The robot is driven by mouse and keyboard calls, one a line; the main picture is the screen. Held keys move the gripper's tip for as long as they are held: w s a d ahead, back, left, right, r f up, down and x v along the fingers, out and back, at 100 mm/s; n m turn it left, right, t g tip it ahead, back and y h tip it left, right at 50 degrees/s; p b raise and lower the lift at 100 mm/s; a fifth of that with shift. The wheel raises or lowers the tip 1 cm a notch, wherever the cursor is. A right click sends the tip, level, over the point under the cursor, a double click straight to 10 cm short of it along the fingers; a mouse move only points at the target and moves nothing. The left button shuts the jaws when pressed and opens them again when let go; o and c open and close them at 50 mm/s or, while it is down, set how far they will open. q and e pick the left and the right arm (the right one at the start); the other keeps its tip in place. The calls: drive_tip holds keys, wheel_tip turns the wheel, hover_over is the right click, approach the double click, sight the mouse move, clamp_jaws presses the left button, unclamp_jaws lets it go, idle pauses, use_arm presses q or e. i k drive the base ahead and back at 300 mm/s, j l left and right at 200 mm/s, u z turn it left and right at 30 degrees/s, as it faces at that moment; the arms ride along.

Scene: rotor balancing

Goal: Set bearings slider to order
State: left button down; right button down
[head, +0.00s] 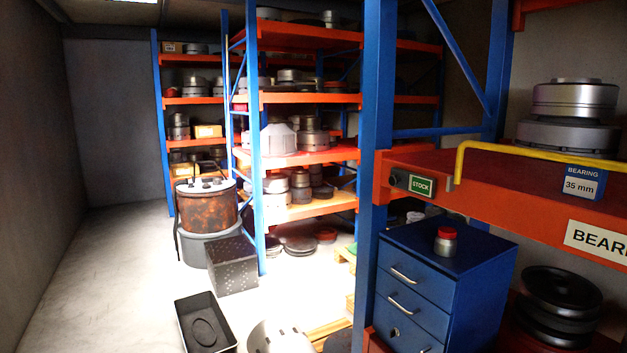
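A slider plate (409,183) is on the orange front edge of the near shelf at the right, close to the blue upright. Its right part shows a green label reading STOCK, and a dark grey part sits at its left. A white label (597,241) starting with "BEARI" is on the same edge, cut off by the picture's right border. A blue and white tag (582,183) reads BEARING 35 mm. Neither of my grippers is in view.
A yellow rail (540,153) runs above the shelf edge. Stacked metal parts (570,118) stand behind it. Below is a blue drawer cabinet (415,290) with a red-capped jar (445,241) on top. A black tray (204,323) lies on the floor; the left floor is clear.

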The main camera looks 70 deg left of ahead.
sight(398, 179)
drive_tip(key=u, duration=1.85)
